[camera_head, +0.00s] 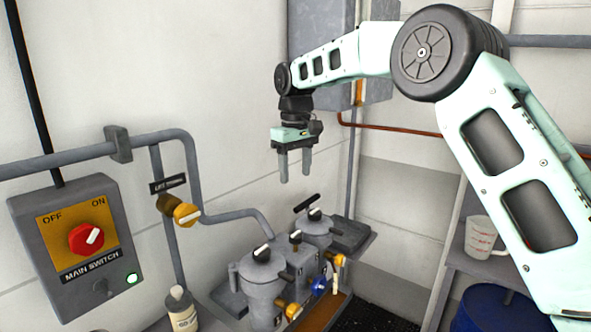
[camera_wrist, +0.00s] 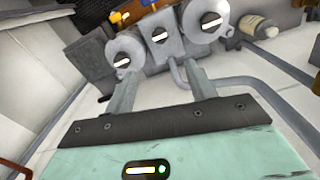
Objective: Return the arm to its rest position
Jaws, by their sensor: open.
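My gripper (camera_head: 295,166) hangs with its fingers pointing down above the grey machinery in the head view. Its two fingers stand apart with nothing between them. In the wrist view the fingers (camera_wrist: 158,90) reach toward the grey filter housings, apart from them as far as I can see. My arm is mint green, raised and bent, coming from the right side of the head view.
Grey housings (camera_head: 262,288) with black knobs stand below my gripper. A main switch box (camera_head: 75,270) with a red knob and a lit green lamp is at left. A pipe (camera_head: 195,190) runs along the wall. A bottle (camera_head: 181,308) and measuring jug (camera_head: 484,238) stand nearby.

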